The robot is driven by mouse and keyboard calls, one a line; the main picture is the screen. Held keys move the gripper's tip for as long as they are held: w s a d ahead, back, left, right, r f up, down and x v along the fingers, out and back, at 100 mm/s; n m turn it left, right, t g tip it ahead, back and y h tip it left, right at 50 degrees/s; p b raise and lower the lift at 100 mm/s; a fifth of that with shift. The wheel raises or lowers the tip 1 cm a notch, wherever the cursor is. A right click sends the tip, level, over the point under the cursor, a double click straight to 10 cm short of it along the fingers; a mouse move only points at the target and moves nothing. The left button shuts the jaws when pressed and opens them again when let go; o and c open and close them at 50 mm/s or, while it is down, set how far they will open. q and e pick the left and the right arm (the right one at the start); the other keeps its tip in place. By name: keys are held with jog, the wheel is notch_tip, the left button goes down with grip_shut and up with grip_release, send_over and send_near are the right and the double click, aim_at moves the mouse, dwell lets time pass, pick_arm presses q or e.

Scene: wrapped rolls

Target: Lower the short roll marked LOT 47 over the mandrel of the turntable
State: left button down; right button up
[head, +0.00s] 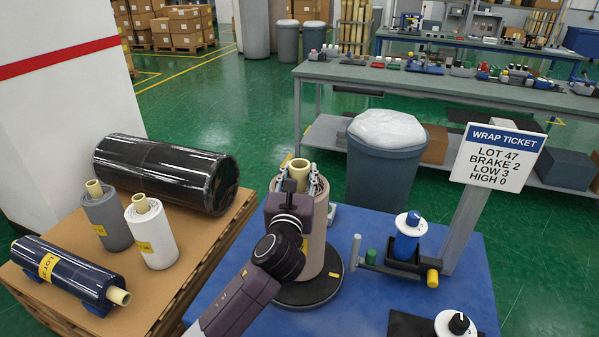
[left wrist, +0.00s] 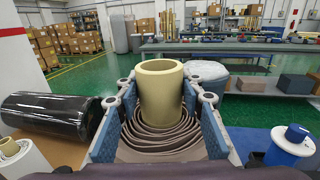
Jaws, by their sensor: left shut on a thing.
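A short taupe roll (head: 316,235) with a cream core (head: 299,168) is upright over the black disc of the turntable (head: 318,295). My left gripper (head: 298,185) is shut on its upper part. In the left wrist view the blue finger pads flank the roll's layered film (left wrist: 165,135), and the core (left wrist: 161,95) rises between them. The mandrel is hidden. I cannot tell whether the roll's base touches the disc. A yellow label on the roll is mostly behind my arm, its text unreadable. The wrap ticket sign (head: 497,158) reads LOT 47, BRAKE 2, LOW 3, HIGH 0. My right gripper is not in view.
On the cardboard-topped pallet (head: 215,235) at left are a big black roll (head: 165,172), a grey roll (head: 107,220), a white roll (head: 152,235) and a lying dark blue roll (head: 65,270). A blue-white knob unit (head: 407,240) stands right of the turntable. A grey bin (head: 383,165) stands behind.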

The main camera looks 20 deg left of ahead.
pick_arm(q)
jog(key=shift+f+b, duration=0.45)
jog(key=shift+f, duration=0.3)
dwell(0.4)
jog(key=c, duration=1.3)
grip_release()
jog(key=shift+o, duration=0.4)
jog(key=shift+f, duration=0.2)
jog(key=s+d, duration=0.2)
jog(key=s, duration=1)
jog(key=shift+r, duration=0.2)
